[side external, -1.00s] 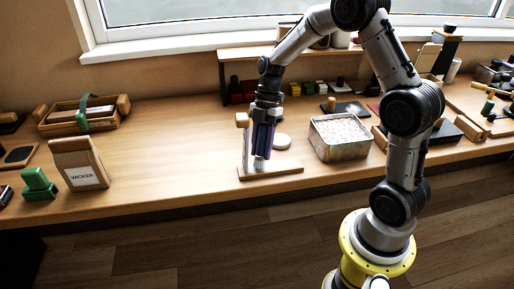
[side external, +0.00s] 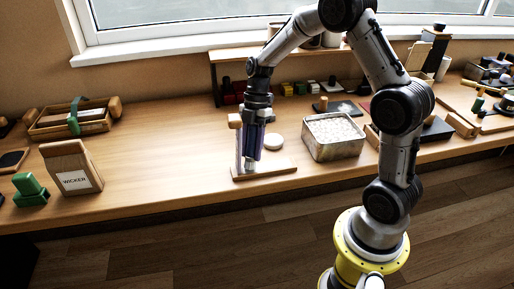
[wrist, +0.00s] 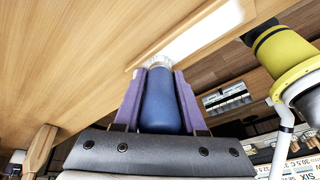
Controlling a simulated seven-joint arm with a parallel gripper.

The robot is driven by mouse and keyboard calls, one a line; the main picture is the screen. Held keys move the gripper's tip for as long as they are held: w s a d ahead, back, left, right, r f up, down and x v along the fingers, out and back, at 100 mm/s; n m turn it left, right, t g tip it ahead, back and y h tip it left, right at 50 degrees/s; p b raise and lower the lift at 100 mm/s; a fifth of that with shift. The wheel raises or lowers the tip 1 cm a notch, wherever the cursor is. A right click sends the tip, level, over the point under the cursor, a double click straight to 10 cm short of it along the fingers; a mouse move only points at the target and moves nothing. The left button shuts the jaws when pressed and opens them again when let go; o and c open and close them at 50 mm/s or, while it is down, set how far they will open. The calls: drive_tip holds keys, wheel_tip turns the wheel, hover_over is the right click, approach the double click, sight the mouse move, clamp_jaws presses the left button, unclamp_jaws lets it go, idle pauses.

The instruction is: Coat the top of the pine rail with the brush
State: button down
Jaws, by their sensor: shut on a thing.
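My gripper (side external: 250,155) points down over the left part of the pine rail (side external: 284,172), near the bench's front edge. In the wrist view, its purple fingers (wrist: 158,95) are shut on the blue handle of the brush (wrist: 160,103). The pale bristle end shows past the handle, at or just above the rail; contact is hard to tell. The rail also shows in the wrist view as a wooden strip (wrist: 137,66) with a bright white area on its top. Whether this is coating or glare is unclear.
A pale wood-topped post (side external: 235,121) stands by the rail's left end. A white disc (side external: 273,141) lies behind the rail. A metal tin (side external: 333,147) of white contents stands to the right.

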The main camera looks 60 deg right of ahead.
drive_tip(key=shift+w+a, duration=0.3)
drive_tip(key=shift+s, duration=0.15)
drive_tip(key=shift+s+d+f, duration=0.1)
drive_tip(key=shift+s+f, duration=0.05)
drive_tip(key=shift+s, duration=0.7)
drive_tip(key=shift+d, duration=0.1)
drive_tip(key=shift+w+d, duration=0.8)
drive_tip(key=shift+w, duration=0.1)
